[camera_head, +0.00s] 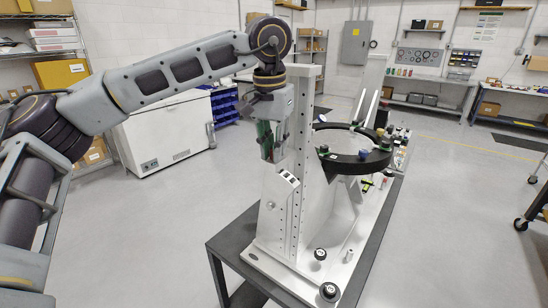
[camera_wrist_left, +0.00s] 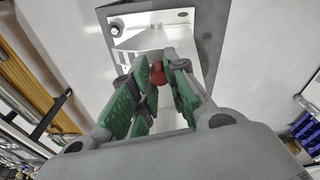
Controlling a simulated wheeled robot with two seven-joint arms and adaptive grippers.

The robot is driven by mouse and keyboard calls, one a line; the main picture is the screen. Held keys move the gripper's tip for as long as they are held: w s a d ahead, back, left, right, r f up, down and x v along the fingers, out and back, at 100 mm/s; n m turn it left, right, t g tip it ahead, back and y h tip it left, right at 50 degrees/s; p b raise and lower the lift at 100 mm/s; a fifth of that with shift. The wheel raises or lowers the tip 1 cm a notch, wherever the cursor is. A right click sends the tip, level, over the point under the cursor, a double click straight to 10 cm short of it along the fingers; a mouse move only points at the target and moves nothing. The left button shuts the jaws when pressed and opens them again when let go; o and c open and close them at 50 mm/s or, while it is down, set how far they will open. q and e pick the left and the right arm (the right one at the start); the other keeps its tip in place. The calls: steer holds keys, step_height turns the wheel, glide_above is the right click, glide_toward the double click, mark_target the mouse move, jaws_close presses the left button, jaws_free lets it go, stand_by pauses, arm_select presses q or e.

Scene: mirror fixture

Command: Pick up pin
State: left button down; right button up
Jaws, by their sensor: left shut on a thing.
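My left gripper (camera_head: 268,156) points downward beside the left white upright of the fixture. In the left wrist view its green-padded fingers (camera_wrist_left: 158,85) are closed around a small red rounded piece, which I take to be the pin (camera_wrist_left: 158,73). Only this red end shows clearly; the rest is hidden between the fingers. The pin cannot be made out in the head view. The white fixture (camera_head: 262,243) stands on a dark table and carries a black ring (camera_head: 352,165). My right gripper is not in view.
The dark table (camera_head: 222,250) has open floor around it. Black knobs (camera_head: 329,291) stand on the fixture's base plate. A white chest (camera_head: 160,135) is at the back left, and a workbench (camera_head: 430,100) stands against the far wall.

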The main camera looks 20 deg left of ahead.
arm_select(q)
steer(key=shift+r, duration=0.1)
step_height(320, 180, up, 10)
stand_by(0.8)
stand_by(0.6)
